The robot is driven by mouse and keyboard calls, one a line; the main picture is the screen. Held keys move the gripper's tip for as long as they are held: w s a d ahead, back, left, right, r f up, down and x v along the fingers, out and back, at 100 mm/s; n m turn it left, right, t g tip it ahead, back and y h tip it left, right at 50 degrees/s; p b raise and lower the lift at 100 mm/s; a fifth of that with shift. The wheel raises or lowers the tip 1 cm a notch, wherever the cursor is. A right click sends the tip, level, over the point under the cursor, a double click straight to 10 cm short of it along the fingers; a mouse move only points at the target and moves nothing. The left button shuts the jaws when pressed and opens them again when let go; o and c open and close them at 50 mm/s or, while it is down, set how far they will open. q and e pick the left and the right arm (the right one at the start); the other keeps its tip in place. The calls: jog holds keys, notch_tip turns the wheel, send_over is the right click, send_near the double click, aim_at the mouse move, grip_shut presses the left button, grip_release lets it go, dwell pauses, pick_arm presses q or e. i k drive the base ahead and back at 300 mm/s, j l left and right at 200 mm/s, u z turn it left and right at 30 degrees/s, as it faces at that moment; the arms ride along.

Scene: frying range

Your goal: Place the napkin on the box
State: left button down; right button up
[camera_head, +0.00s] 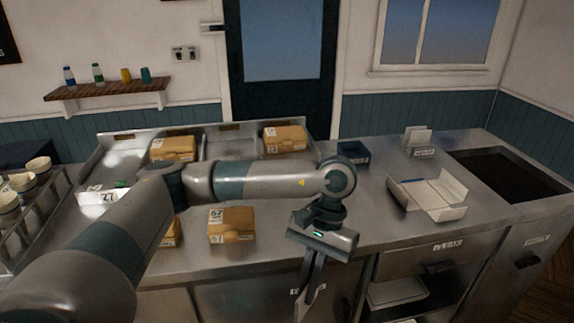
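Several brown boxes with white number labels stand on the steel counter: one (232,226) at the front middle, one (174,148) at the back left, one (285,138) at the back middle, and one (171,236) partly hidden by my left arm. White upright sheets (417,136) stand in a small labelled holder at the back right; they look like napkins, but the label is too small to read. My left gripper (304,303) points down in front of the counter's front edge, right of the front box. Its fingers look close together, and their gap is unclear. My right gripper is not in view.
An open white carton (430,193) lies on the right of the counter, beside a dark sunken basin (510,174). A small dark-blue tray (352,153) stands at the back. A cup rack (40,212) is at far left. Counter between front box and carton is mostly clear.

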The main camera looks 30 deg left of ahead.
aim_at(289, 130)
jog(key=i+l+u, duration=0.2)
jog(key=u, duration=0.25)
jog(key=i+l+u, duration=0.1)
jog(key=l+u, duration=0.4)
jog(key=j, duration=0.05)
